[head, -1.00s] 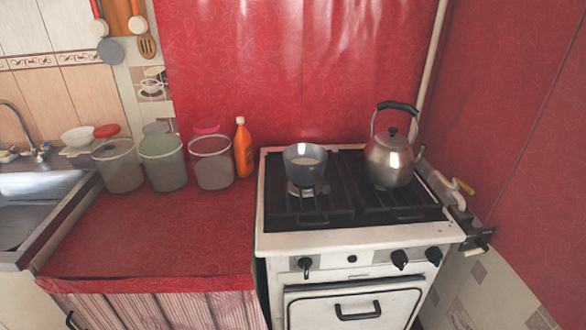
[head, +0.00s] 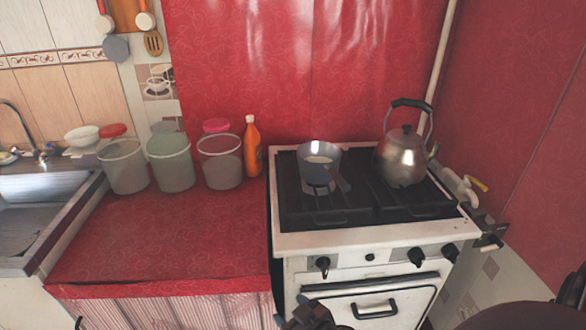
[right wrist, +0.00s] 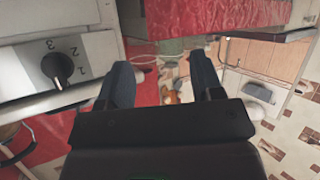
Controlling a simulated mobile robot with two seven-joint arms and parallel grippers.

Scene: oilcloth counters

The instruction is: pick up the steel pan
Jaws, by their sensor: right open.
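The steel pan (head: 319,172) is a small grey pan on the stove's left front-to-back row of grates, with its dark handle angled toward the front right. My right gripper (head: 302,310) shows at the bottom edge of the head view, in front of the stove and lower than the pan, well apart from it. In the right wrist view the right gripper (right wrist: 162,78) is open, with two dark fingers apart and nothing between them. The pan is not visible in that view. My left gripper is not in view.
A steel kettle (head: 403,160) stands right of the pan on the white stove (head: 350,240). Knobs and an oven handle (head: 375,308) front the stove. Left, an orange bottle (head: 252,148) and several canisters line the back of the red counter (head: 170,235), whose front is clear.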

